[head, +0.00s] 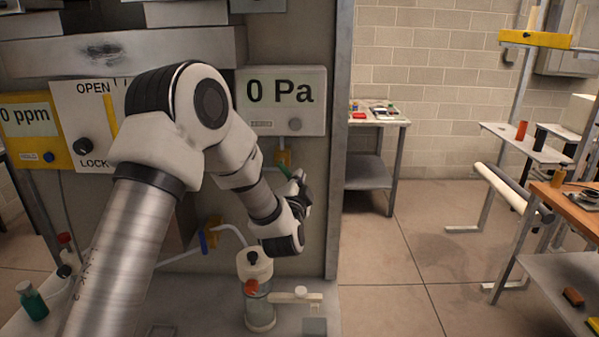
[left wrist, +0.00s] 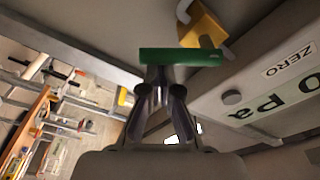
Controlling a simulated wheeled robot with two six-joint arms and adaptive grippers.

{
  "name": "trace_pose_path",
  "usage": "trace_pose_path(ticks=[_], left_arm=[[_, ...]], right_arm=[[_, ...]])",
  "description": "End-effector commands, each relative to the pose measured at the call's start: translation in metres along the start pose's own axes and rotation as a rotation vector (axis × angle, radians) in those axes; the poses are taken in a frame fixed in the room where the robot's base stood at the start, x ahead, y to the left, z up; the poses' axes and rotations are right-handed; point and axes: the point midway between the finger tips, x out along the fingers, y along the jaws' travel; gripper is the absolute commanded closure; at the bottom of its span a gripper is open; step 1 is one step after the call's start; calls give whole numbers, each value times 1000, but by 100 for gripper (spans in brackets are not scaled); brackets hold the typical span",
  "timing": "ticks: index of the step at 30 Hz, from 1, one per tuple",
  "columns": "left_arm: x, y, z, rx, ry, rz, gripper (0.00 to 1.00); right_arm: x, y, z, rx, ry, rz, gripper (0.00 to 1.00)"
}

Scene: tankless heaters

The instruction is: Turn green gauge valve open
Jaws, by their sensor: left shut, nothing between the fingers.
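The green valve handle (left wrist: 180,56) is a flat bar beside a yellow valve body (left wrist: 203,24) in the left wrist view. In the head view, a small part of the green handle (head: 286,171) shows below the yellow body (head: 283,157), under the white gauge box (head: 281,100) reading "0 Pa". My left gripper (head: 300,177) is at the handle, partly hidden by its own wrist. In the left wrist view, its fingertips (left wrist: 162,78) are together, right at the bar's near edge, with nothing between them. I cannot tell whether they touch it. My right gripper is not in view.
A glass vessel (head: 259,308) with a white top stands on the bench below my left wrist. A blue-handled yellow valve (head: 209,236) and white tubing are left of it. A metal post (head: 339,150) edges the panel. Open floor (head: 400,280) lies to the right.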

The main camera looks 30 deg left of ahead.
Motion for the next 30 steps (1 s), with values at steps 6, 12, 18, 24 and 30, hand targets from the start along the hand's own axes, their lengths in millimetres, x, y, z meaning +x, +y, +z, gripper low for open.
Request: trace_pose_path(ticks=[6, 12, 18, 24, 30], left_arm=[[-1, 1, 8, 193, -2, 28, 100], [-2, 4, 14, 342, 0, 48, 100], [-2, 6, 17, 363, 0, 51, 100], [-3, 7, 18, 361, -1, 50, 100], [-3, 7, 19, 360, -1, 50, 100]], right_arm=[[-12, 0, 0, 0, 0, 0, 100], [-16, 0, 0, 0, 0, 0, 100], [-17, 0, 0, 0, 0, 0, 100], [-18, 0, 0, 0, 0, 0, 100], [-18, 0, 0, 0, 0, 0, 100]])
